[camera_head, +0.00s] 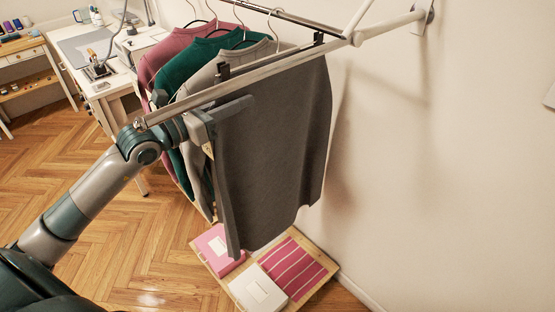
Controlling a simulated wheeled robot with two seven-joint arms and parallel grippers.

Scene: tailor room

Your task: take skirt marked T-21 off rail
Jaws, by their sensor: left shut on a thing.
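A dark grey skirt (280,150) hangs upright at the near end of the wall rail (265,68), with dark clips (318,38) at its top. My left gripper (238,108) reaches in from the left, just below the rail. It is shut on the skirt near its upper left edge, and the cloth hangs below the fingers. A small pale tag (208,150) shows beside the gripper, but its marking cannot be read. My right gripper is not in view.
Pink, green and light grey garments (208,55) hang close behind the skirt. Below is a low wooden shelf (325,280) with a pink box (215,245), a white box (258,290) and striped cloth (292,265). A sewing table (110,88) stands back left. Floor at left is clear.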

